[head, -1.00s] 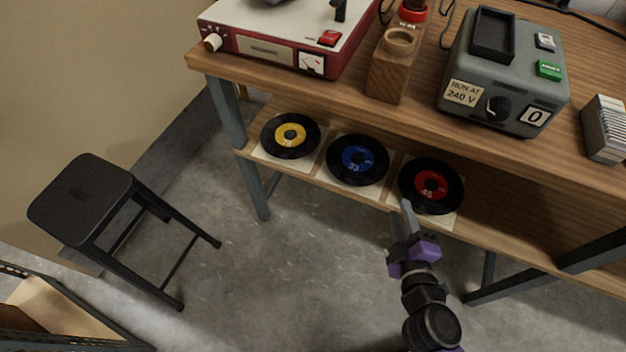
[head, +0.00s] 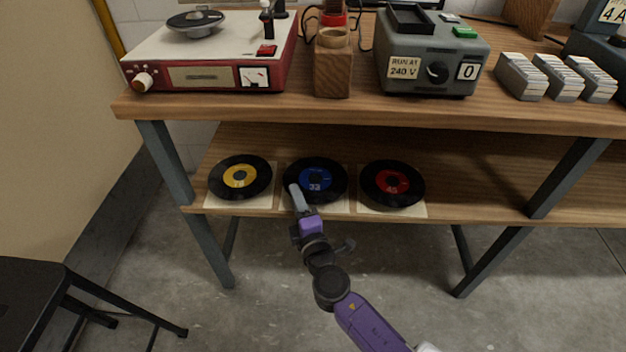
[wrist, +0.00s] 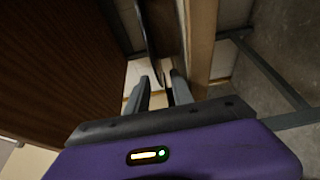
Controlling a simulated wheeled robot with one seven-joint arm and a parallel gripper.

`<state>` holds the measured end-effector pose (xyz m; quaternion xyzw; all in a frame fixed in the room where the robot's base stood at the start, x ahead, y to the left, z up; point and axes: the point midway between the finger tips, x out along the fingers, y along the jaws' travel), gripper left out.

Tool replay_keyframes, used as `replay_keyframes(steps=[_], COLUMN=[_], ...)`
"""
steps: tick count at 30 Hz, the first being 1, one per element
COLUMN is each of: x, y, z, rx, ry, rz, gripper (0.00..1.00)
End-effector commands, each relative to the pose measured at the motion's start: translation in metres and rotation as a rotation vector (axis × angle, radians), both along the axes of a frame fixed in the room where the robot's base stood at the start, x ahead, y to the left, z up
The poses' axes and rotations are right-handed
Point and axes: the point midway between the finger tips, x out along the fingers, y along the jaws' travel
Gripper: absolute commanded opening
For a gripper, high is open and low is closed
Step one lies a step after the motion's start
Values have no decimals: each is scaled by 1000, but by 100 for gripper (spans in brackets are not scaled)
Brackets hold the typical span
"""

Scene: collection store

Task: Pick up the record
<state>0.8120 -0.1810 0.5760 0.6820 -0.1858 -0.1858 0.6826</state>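Three black records lie in a row on pale square sleeves on the lower shelf in the head view. One has a yellow label (head: 241,176), one a blue label marked 33 (head: 316,178), and one a red label marked 45 (head: 392,184). My gripper (head: 296,190) is at the front left edge of the blue-label record and overlaps it in the picture. In the wrist view the two fingers of my gripper (wrist: 161,84) stand apart. A thin dark record edge (wrist: 148,45) runs down to the gap between them; contact cannot be told.
The wooden bench top (head: 330,110) overhangs the lower shelf (head: 470,205). On it stand a red and white record player (head: 210,55), a wooden holder (head: 333,70), a grey converter box (head: 430,60) and several card stacks. A black stool (head: 35,285) is at left.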

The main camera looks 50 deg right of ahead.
Motion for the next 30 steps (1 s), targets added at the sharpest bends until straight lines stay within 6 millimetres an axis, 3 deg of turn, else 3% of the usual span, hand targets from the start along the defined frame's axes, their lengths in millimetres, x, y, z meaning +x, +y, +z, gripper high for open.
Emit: replay_keyframes(steps=[7, 17, 21, 30], x=[30, 35, 35, 35], y=[-18, -21, -21, -21], z=[-1, -2, -2, -2], rx=[0, 1, 1, 1], ry=[-1, -1, -1, -1], rz=[-1, 0, 0, 0], gripper=[28, 28, 1, 0])
